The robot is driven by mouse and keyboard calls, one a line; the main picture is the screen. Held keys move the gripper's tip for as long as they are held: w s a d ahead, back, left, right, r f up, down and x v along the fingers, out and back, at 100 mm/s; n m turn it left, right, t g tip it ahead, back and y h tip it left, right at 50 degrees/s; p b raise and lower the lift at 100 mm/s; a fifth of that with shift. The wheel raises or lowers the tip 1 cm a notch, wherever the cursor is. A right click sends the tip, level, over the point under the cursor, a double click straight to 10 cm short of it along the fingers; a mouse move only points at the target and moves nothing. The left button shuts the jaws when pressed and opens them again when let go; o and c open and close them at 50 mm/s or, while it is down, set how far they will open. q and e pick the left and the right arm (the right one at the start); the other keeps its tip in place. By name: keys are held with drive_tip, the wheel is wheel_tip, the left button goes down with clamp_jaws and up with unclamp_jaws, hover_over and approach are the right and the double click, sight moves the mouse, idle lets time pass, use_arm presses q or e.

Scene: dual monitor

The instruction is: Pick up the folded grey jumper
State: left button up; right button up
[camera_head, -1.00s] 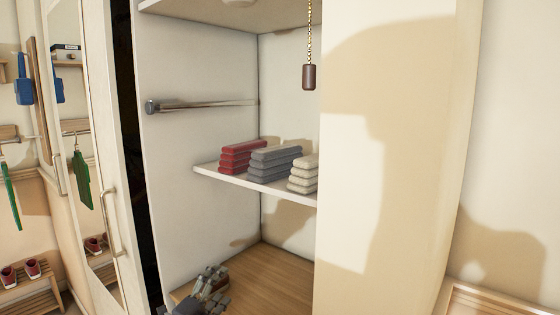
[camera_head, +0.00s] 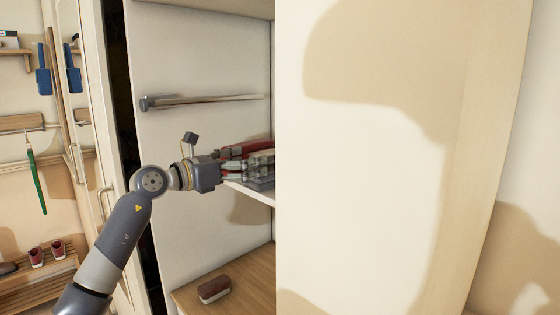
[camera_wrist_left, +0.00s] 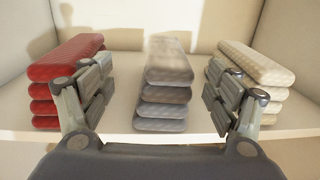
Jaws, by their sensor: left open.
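A stack of folded grey jumpers (camera_wrist_left: 168,65) stands in the middle of the shelf in the left wrist view. My left gripper (camera_wrist_left: 158,85) is open and empty, its fingers spread either side of the stack. The fingertips are apart from the grey jumpers; the left finger overlaps the red stack in the picture and the right finger overlaps the cream stack. In the head view my left gripper (camera_head: 256,164) reaches in at the shelf and hides most of the stack. My right gripper is not in view.
Red folded clothes (camera_wrist_left: 65,60) lie left of the grey stack and cream ones (camera_wrist_left: 258,65) right of it. The white shelf (camera_head: 258,194) has a metal rail (camera_head: 205,101) above. A brush (camera_head: 214,290) lies below. A wide white panel (camera_head: 360,210) borders the opening's right.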

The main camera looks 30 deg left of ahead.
sight(268, 153)
use_arm(q)
drive_tip(key=shift+w+d+r, duration=0.1)
drive_tip(key=shift+w+d, duration=0.15)
drive_tip(key=shift+w, duration=0.2)
drive_tip(key=shift+w+d, duration=0.15)
drive_tip(key=shift+w, duration=0.1)
drive_tip(key=p+x, duration=0.2)
drive_tip(key=x, duration=0.1)
drive_tip(key=p+x, duration=0.1)
drive_tip(key=shift+w+d+r, duration=0.25)
drive_tip(key=shift+w+r, duration=0.05)
drive_tip(key=shift+r, duration=0.05)
drive_tip(key=shift+w+f, duration=0.1)
drive_tip(key=shift+w, duration=0.1)
drive_tip(key=shift+s, duration=0.1)
drive_tip(key=shift+c, duration=1.4)
drive_tip(key=c, duration=0.9)
drive_tip(key=shift+c, duration=0.9)
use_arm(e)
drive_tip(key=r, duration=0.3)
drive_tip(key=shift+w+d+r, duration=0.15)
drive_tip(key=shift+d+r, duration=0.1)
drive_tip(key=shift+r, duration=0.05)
